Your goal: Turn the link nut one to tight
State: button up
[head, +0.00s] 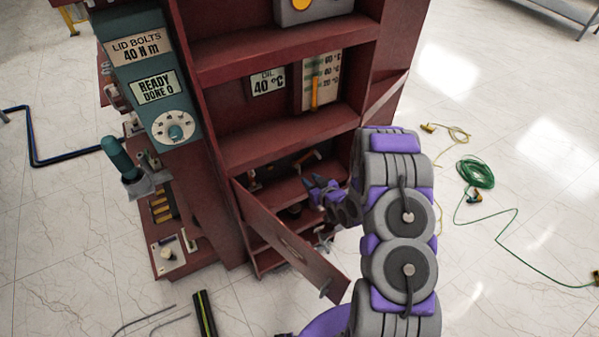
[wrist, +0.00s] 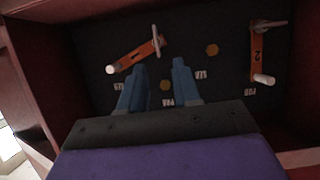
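In the wrist view, an orange link marked 1 (wrist: 134,56) lies slanted on a dark panel. A grey winged piece, seemingly link nut one (wrist: 157,41), stands at its upper right end, and a pale round knob (wrist: 110,69) is at its lower left end. My gripper (wrist: 161,64) is open, with its two blue fingers apart and nothing between them. The fingertips appear just below link 1 and its nut in the picture; I cannot tell the depth gap. In the head view my gripper (head: 318,192) reaches into the low compartment, where the nut is not clear.
An orange link marked 2 (wrist: 258,55) is at the right of the panel. Brass hexagons (wrist: 212,50) and small white labels sit between. Reddish walls enclose the compartment. Its door (head: 288,240) hangs open beside my arm. A green cable coil (head: 475,173) lies on the floor.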

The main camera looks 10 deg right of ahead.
aim_at(297, 168)
jog(key=x, duration=0.2)
jog(key=b+x, duration=0.1)
jog(key=x, duration=0.5)
jog(key=shift+w+d+f, duration=0.1)
jog(key=shift+d, duration=0.15)
jog(key=shift+w+a+f+b, duration=0.2)
jog(key=shift+w+a+b, duration=0.15)
jog(key=shift+w, duration=0.1)
jog(key=shift+d, duration=0.1)
jog(key=shift+d, duration=0.15)
jog(key=shift+c, duration=0.2)
jog(key=shift+c, duration=0.7)
grip_shut()
